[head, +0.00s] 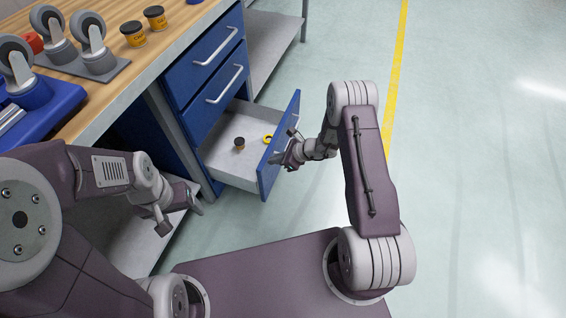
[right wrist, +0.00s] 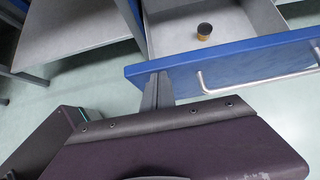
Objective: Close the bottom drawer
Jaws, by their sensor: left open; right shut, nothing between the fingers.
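The bottom drawer (head: 268,176) of the blue cabinet stands pulled open, its grey inside showing in the head view. Its blue front panel (right wrist: 230,62) and bar handle (right wrist: 255,82) also show in the right wrist view. My right gripper (head: 276,160) is shut and empty at the outer face of this panel. In the right wrist view its fingertips (right wrist: 157,78) overlap the panel's lower edge, left of the handle; I cannot tell whether they touch. My left gripper (head: 182,215) is open and empty, left of the drawer near the lower shelf.
A dark-capped jar (head: 239,143) and a yellow ring (head: 268,138) lie inside the drawer. The two drawers above (head: 205,65) are shut. The wooden worktop (head: 110,35) holds casters, yellow jars and a blue tray (head: 45,112). The floor right of the drawer is clear.

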